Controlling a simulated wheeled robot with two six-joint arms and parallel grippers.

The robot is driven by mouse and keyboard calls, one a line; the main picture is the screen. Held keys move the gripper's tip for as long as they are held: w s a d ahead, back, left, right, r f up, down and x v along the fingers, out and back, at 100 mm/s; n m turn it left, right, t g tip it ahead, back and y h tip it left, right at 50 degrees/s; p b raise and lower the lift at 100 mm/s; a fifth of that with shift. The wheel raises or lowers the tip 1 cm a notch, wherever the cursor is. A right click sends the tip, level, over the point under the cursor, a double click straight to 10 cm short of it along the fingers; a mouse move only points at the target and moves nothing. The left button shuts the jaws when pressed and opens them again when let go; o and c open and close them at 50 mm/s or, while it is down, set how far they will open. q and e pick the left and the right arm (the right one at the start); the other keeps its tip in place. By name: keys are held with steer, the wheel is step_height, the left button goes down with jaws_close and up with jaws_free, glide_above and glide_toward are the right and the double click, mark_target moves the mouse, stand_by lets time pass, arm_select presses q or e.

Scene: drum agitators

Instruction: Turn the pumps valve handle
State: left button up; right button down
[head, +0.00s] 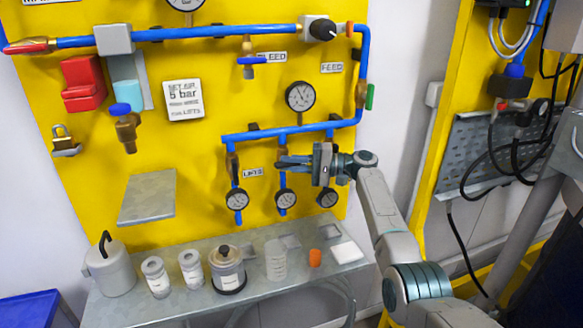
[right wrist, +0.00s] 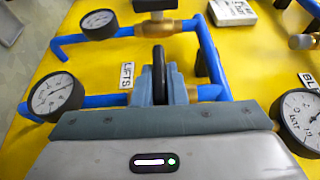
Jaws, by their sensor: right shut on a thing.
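A yellow panel (head: 215,140) carries a blue pipe manifold (head: 262,136) with drop lines ending in small round gauges. My right gripper (head: 284,163) reaches in from the right at the middle drop line, below the manifold. In the right wrist view its fingers (right wrist: 160,88) are shut on a black valve handle (right wrist: 159,68), which stands up between them. In the head view the gripper hides this handle. A LIFTS label (right wrist: 127,74) is beside it; I read no pumps label. Another dark valve handle (head: 233,166) is on the left drop line. My left gripper is not in view.
Gauges (head: 237,199) hang below the gripper, and a larger gauge (head: 300,96) is above it. A grey metal bench (head: 200,310) below holds several pots and jars. Black hoses (head: 491,165) hang at the right.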

steer(key=c, duration=1.5)
jaws_free()
steer(key=shift+o, duration=0.2)
